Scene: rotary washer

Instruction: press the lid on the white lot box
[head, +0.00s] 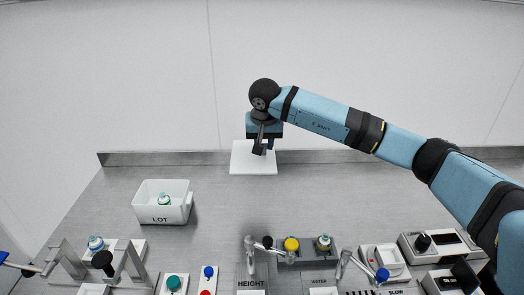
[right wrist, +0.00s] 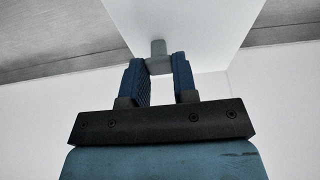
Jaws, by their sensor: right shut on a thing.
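The white lot box (head: 176,213), marked LOT, stands open on the left of the steel counter. A small vial with a teal top (head: 164,199) is inside it. The flat white square lid (head: 240,163) is at the back middle of the counter, to the right of and behind the box. My right gripper (head: 263,148) is shut on the lid's small grey knob, which shows between the fingers in the right wrist view (right wrist: 158,50). I cannot tell whether the lid touches the counter.
Along the front are a holder with a blue-capped vial (head: 95,243), buttons (head: 174,283), a HEIGHT post (head: 249,262), a rack with a yellow-topped piece (head: 291,244), and a device with a black knob (head: 422,242). The counter between box and lid is clear. A backsplash (head: 330,156) runs behind.

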